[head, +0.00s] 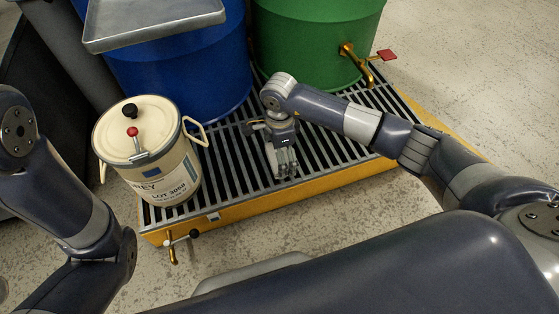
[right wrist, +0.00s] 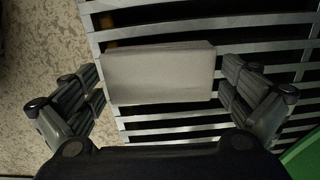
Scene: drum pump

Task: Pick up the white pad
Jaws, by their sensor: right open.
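The white pad (right wrist: 160,72) is a pale, flat rectangular block in the right wrist view. It lies over the dark slotted grating. My right gripper (right wrist: 163,86) is open, with one set of fingers near the pad's left edge and the other near its right edge. Small gaps show at both sides; I cannot tell how high the fingertips are. In the head view my right gripper (head: 286,170) points down over the grating, and the pad cannot be made out there. My left gripper is out of view.
The grating belongs to a yellow-edged spill pallet (head: 330,190). A blue drum (head: 185,75) and a green drum (head: 310,40) with a brass tap (head: 357,62) stand behind. A metal tray (head: 150,22) is at top left.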

